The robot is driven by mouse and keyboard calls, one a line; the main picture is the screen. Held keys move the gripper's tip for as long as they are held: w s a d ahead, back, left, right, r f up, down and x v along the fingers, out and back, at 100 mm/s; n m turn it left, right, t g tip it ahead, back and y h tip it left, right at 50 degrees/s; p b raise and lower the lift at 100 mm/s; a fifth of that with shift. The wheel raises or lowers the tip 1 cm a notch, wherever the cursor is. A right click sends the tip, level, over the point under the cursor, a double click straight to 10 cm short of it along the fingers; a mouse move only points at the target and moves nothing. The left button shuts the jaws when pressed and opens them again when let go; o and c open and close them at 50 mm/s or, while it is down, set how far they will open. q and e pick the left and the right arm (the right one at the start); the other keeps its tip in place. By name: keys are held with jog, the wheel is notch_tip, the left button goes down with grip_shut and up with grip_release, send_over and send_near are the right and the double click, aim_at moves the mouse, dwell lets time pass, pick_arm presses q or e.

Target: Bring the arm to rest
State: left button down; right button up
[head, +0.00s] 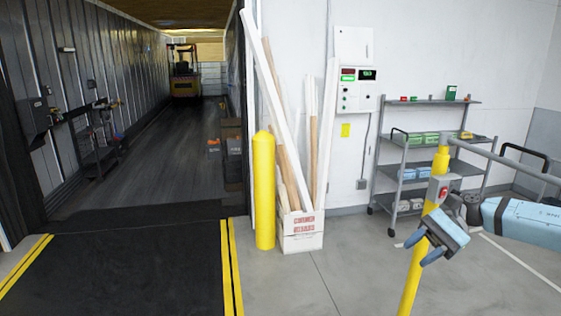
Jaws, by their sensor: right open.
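My right arm (522,218), light blue, comes in from the right edge. My right gripper (419,251) is at its end, a grey block with two blue fingers pointing down and left. The fingers are apart with nothing between them. In the picture the gripper overlaps a yellow post (411,285); I cannot tell if they touch. My left arm and left gripper are out of view.
The post carries a small red-marked box (437,190) and a grey rail (505,161). Behind stand a shelf cart (430,102), a yellow bollard (264,190) and a white box (301,241) of long boards. A forklift (184,72) sits deep in the trailer. The dock plate is clear.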

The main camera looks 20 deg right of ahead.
jog(key=a+f+m+t+h, duration=0.1)
jog(key=a+f+m+t, duration=0.6)
jog(key=f+m, duration=0.55)
jog(key=a+f+m+t, duration=0.6)
jog(key=a+f+m, duration=0.25)
jog(key=m, duration=0.75)
jog(key=s+a+f+m+g+h, duration=0.1)
jog(key=s+a+f+m+h, duration=0.3)
jog(key=m, duration=0.9)
jog(key=s+a+f+m+g+h, duration=0.2)
jog(key=s+a+f+m+h, duration=0.3)
jog(key=s+a+f+m, duration=0.4)
notch_tip(320, 180, down, 3)
jog(key=s+m, duration=0.1)
jog(key=m, duration=0.4)
jog(key=shift+a, duration=0.35)
jog(key=shift+s+r, duration=0.1)
jog(key=shift+s, duration=0.05)
